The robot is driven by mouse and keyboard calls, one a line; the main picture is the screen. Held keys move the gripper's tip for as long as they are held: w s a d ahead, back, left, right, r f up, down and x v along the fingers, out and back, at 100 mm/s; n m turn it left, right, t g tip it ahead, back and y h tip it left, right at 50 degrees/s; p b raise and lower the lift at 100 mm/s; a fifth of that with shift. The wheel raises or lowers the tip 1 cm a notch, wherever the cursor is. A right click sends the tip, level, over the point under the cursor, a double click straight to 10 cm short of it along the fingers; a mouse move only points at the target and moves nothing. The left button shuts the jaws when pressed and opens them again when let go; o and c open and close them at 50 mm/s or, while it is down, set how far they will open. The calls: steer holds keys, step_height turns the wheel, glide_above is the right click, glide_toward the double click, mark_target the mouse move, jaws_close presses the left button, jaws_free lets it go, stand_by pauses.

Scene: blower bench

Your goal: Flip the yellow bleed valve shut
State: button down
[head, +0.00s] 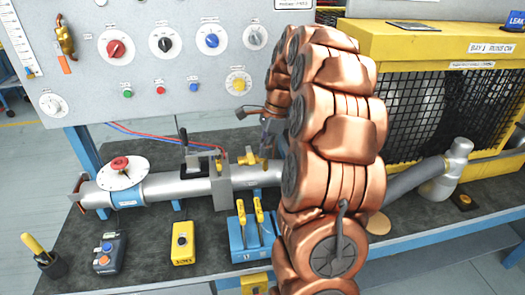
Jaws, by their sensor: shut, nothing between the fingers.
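A small yellow valve handle (248,158), which looks like the bleed valve, sits on top of the grey pipe (180,187) just right of the grey block. Whether its lever lies along or across the pipe is too small to tell. My gripper (266,150) is shut and empty, fingers down, close to the right of the yellow handle. My copper arm hides part of the gripper and the pipe to the right. I cannot tell whether the fingers touch the handle.
A white disc with a red knob (120,164) and a black-handled clamp (184,145) stand on the pipe. A blue block with yellow levers (250,235) is in front. Behind is a knob panel (160,80); a yellow caged blower (430,45) stands right.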

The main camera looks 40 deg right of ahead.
steer(key=p+v, duration=0.3)
steer(key=v, duration=0.7)
steer(key=s+a+n, duration=0.3)
steer(key=a+n, duration=0.3)
steer(key=a, duration=0.6)
steer(key=s+a+f+n+g+h, duration=0.2)
steer(key=s+a+f+n, duration=0.1)
steer(key=s+a+n, duration=0.9)
steer(key=s+a+f+n, duration=0.2)
steer(key=s, duration=0.4)
steer(key=s+a+f+n, duration=0.2)
steer(key=s+f, duration=0.1)
steer(key=s, duration=0.3)
steer(key=shift+s+a+n+g+h, duration=0.15)
steer(key=shift+a+n+g+h, duration=0.15)
steer(key=shift+g, duration=0.1)
